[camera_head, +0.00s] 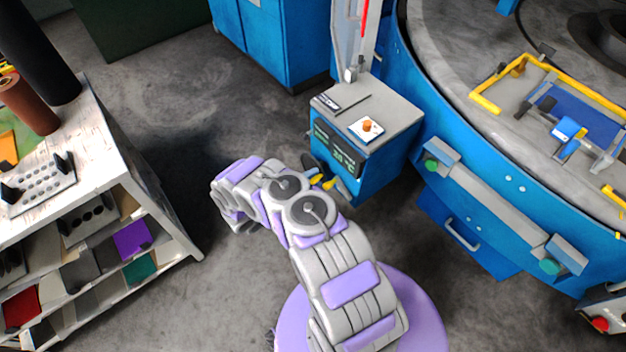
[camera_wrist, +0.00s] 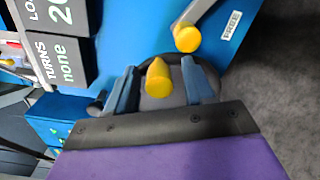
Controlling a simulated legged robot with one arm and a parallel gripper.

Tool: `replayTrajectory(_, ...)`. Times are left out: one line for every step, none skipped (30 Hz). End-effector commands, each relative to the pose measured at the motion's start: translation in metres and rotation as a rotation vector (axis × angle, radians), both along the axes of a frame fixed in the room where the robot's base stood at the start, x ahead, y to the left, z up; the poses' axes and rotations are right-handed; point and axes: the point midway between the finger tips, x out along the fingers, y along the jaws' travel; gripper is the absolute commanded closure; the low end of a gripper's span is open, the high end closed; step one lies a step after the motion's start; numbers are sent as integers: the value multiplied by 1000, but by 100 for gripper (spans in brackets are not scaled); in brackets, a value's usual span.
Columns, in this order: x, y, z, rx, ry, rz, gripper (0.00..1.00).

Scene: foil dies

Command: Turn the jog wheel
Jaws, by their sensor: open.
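The blue control box (camera_head: 385,165) with a grey top stands in the middle of the head view. The jog wheel (camera_wrist: 176,75) looks like a dark round disc on its blue front face, partly hidden behind my fingers. A yellow knob (camera_wrist: 158,76) stands out in front of the disc, between my fingers. A grey crank or lever with a second yellow knob (camera_wrist: 187,39) is just above it in the wrist view. My gripper (camera_wrist: 159,70) is open, one blue finger on each side of the first knob. I cannot tell whether either finger touches it.
A large blue round machine (camera_head: 480,215) stands to the right. A white shelf (camera_head: 150,190) stands at left, with grey floor between.

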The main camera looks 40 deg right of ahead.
Motion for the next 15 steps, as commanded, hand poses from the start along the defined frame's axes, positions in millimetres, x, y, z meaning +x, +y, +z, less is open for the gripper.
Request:
replayTrajectory(0, 3, 0, 1, 0, 2, 47)
replayTrajectory(0, 5, 0, 1, 0, 2, 47)
replayTrajectory(0, 9, 0, 1, 0, 3, 47)
replayTrajectory(0, 13, 0, 1, 0, 3, 47)
replayTrajectory(0, 18, 0, 1, 0, 3, 47)
replayTrajectory(0, 25, 1, 2, 1, 5, 47)
replayTrajectory(0, 30, 1, 3, 1, 4, 47)
replayTrajectory(0, 37, 1, 2, 1, 6, 47)
replayTrajectory(-1, 46, 1, 1, 0, 5, 47)
replayTrajectory(-1, 52, 2, 0, 0, 4, 47)
replayTrajectory(-1, 59, 2, 0, 0, 3, 47)
replayTrajectory(-1, 68, 2, 1, -1, 4, 47)
replayTrajectory(0, 75, 1, 1, -2, 5, 47)
replayTrajectory(-1, 82, 1, 3, -3, 4, 47)
replayTrajectory(-2, 91, 0, 4, -2, 4, 47)
